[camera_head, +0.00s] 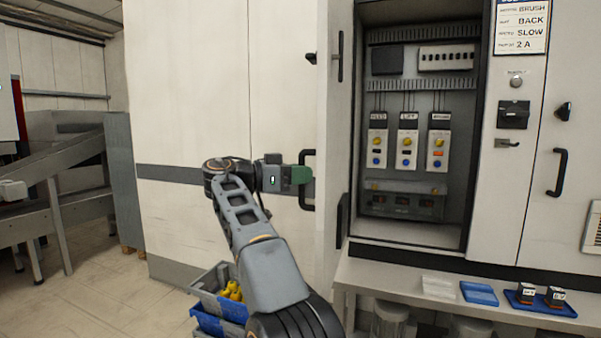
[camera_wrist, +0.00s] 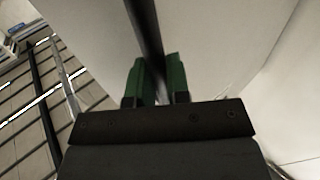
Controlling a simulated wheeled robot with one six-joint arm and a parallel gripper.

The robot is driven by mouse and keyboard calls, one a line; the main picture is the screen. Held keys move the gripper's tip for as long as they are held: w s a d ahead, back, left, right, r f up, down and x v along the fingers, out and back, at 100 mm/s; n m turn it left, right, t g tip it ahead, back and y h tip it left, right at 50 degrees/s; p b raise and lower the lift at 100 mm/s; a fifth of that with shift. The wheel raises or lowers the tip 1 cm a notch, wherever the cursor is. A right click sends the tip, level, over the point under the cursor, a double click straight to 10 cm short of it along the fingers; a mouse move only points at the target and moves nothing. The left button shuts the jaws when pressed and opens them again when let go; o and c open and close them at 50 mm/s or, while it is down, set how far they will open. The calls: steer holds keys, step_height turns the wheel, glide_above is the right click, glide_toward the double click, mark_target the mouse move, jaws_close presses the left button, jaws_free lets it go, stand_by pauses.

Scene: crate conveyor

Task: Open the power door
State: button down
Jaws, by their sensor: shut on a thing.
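The power door (camera_head: 336,130) is a narrow-looking white panel that stands swung out at the left side of the open cabinet bay (camera_head: 412,228). Its black bar handle (camera_head: 306,208) sticks out to the left of it. My gripper (camera_head: 301,176) comes from the left, with its green fingers shut on the upright handle. In the wrist view the dark handle bar (camera_wrist: 146,28) runs between the two green fingertips (camera_wrist: 156,78), and pale panel surface lies behind. Inside the bay several drive units (camera_head: 408,145) with coloured knobs are visible.
A bench (camera_head: 385,272) below the bay holds a blue tray (camera_head: 540,304) with dark blocks and a blue item (camera_head: 479,292). Stacked crates (camera_head: 212,285) with yellow parts stand on the floor beside my arm. A conveyor (camera_head: 60,195) is at left; floor between is clear.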

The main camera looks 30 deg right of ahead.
steer(key=c, duration=1.4)
jaws_free()
steer(key=shift+w+d+f, duration=0.1)
steer(key=shift+w+d, duration=0.05)
steer(key=shift+d, duration=0.05)
steer(key=o, duration=0.3)
steer(key=shift+a, duration=0.1)
steer(key=shift+a, duration=0.1)
steer(key=p+v, duration=0.2)
steer(key=v, duration=1.1)
steer(key=shift+a, duration=0.2)
steer(key=shift+a, duration=0.1)
